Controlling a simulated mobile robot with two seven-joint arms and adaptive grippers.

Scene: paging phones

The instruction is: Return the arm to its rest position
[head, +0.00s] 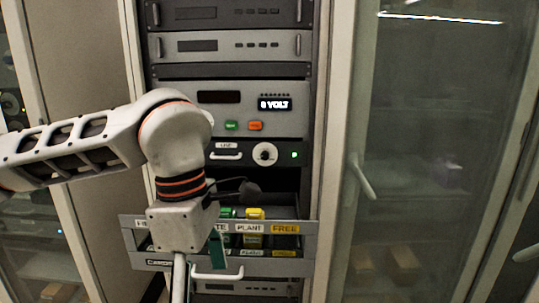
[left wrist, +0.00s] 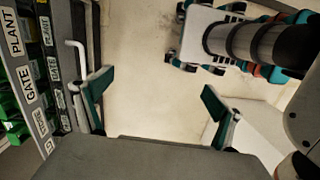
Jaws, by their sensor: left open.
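My left arm comes in from the left in the head view, bent down at the wrist, with the left gripper (head: 205,257) hanging in front of the open labelled drawer (head: 147,264). In the left wrist view the two teal fingers of the left gripper (left wrist: 152,95) stand wide apart, with only pale floor seen between them. The gripper is empty. The drawer's front and its labels, PLANT and GATE, lie at the left edge of that view, beside one finger. My arm hides part of the drawer and the rack. My right gripper is in neither view.
The rack holds a panel with a 0 VOLT display (head: 274,104), a green button (head: 231,125), an orange button (head: 256,126) and a round knob (head: 265,153). Green and yellow items (head: 255,213) stand in the drawer. A glass cabinet door (head: 430,130) with a handle (head: 361,177) is at right.

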